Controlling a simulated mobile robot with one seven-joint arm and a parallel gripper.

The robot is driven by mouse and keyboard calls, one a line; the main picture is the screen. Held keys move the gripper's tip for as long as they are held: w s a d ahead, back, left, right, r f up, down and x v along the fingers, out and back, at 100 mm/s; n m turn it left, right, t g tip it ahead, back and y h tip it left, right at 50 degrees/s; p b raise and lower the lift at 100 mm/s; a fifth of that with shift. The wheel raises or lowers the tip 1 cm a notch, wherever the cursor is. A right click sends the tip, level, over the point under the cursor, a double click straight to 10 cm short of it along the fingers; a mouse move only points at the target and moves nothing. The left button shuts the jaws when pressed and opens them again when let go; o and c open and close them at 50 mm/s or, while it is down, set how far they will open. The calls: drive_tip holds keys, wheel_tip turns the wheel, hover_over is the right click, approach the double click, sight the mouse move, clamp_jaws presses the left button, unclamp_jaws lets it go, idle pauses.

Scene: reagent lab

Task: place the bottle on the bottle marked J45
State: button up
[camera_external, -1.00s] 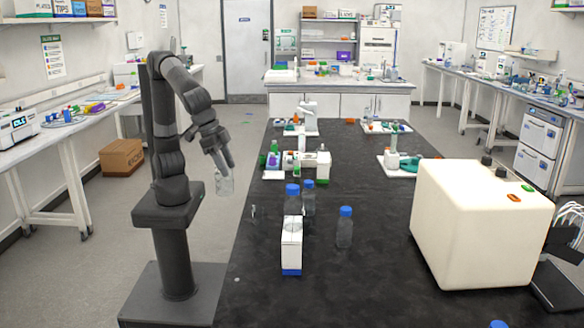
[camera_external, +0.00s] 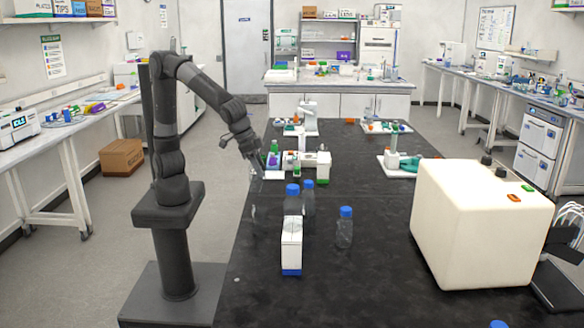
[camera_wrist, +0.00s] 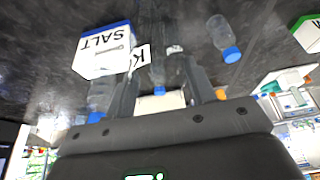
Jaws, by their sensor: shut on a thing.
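My gripper (camera_external: 258,168) is over the left edge of the black bench, shut on a clear bottle (camera_external: 257,188) that hangs below the fingers and is hard to make out against the bench. In the wrist view my gripper (camera_wrist: 163,72) shows as two dark fingers; the held bottle's outline is faint there. Several blue-capped clear bottles stand on the bench: two close together, one (camera_external: 293,201) and another (camera_external: 308,197), and one apart to the right (camera_external: 345,230). I cannot read a J45 mark on any bottle. A partly hidden label reading "K" shows in the wrist view.
A white box with a blue base (camera_external: 291,248), marked SALT in the wrist view (camera_wrist: 104,48), stands before the paired bottles. A large cream machine (camera_external: 480,225) fills the right. Trays with small lab items (camera_external: 387,162) lie farther back. Bench right of the lone bottle is clear.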

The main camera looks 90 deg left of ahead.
drive_tip(key=shift+w+a+f, duration=0.1)
drive_tip(key=shift+f, duration=1.95)
drive_tip(key=shift+f, duration=0.2)
drive_tip(key=o, duration=1)
drive_tip(key=shift+r, duration=0.1)
drive_tip(key=v, duration=1.2)
drive_tip(key=shift+r, duration=0.1)
